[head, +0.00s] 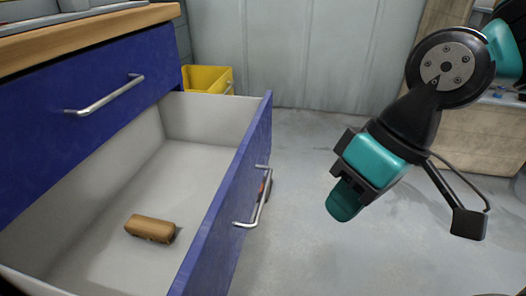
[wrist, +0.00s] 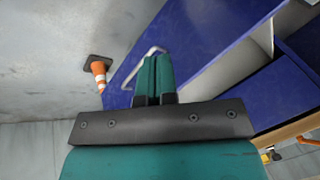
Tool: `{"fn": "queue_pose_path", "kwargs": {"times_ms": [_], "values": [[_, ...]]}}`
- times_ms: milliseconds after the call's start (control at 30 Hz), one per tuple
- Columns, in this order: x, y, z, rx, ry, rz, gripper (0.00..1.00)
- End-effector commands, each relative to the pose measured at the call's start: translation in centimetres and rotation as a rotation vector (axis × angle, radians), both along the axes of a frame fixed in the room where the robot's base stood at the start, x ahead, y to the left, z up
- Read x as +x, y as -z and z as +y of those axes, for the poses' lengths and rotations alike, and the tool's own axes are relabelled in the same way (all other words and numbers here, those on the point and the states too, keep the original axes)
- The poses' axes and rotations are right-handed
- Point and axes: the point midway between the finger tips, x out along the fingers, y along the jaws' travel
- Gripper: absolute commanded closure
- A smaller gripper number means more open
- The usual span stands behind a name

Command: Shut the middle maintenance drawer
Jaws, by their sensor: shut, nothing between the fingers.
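The drawer (head: 226,215) under the top one stands pulled far out of the blue cabinet, with its light grey inside showing. A silver bar handle (head: 258,203) is on its blue front. A brown block (head: 150,228) lies in it. My gripper (head: 342,205) is in the air to the right of the drawer front, apart from it, its teal fingers together and empty. In the wrist view the shut fingers (wrist: 155,76) overlap the view of the handle (wrist: 138,62) and the blue front (wrist: 190,45); I cannot tell the exact gap.
The drawer above, with its silver handle (head: 105,95), is closed under the wooden top (head: 90,32). A yellow bin (head: 207,79) stands behind the open drawer. An orange and white cone (wrist: 98,73) stands on the floor.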

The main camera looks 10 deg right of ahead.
Motion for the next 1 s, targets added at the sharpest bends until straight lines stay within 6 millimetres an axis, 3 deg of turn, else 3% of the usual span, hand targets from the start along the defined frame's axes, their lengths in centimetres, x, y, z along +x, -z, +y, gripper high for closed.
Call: {"fn": "queue_pose_path", "kwargs": {"times_ms": [33,167,300,433,700,1000], "values": [[1.4,-1.5,0.2,0.026,0.048,0.030,1.00],[6.2,-2.9,0.4,0.141,0.231,0.099,1.00],[11.1,-3.1,-0.2,0.276,0.460,0.170,1.00],[14.3,-2.6,-1.3,0.376,0.641,0.219,1.00],[16.8,-0.8,-2.1,0.459,0.799,0.255,1.00],[18.0,3.1,1.6,0.458,0.792,0.256,1.00]]}}
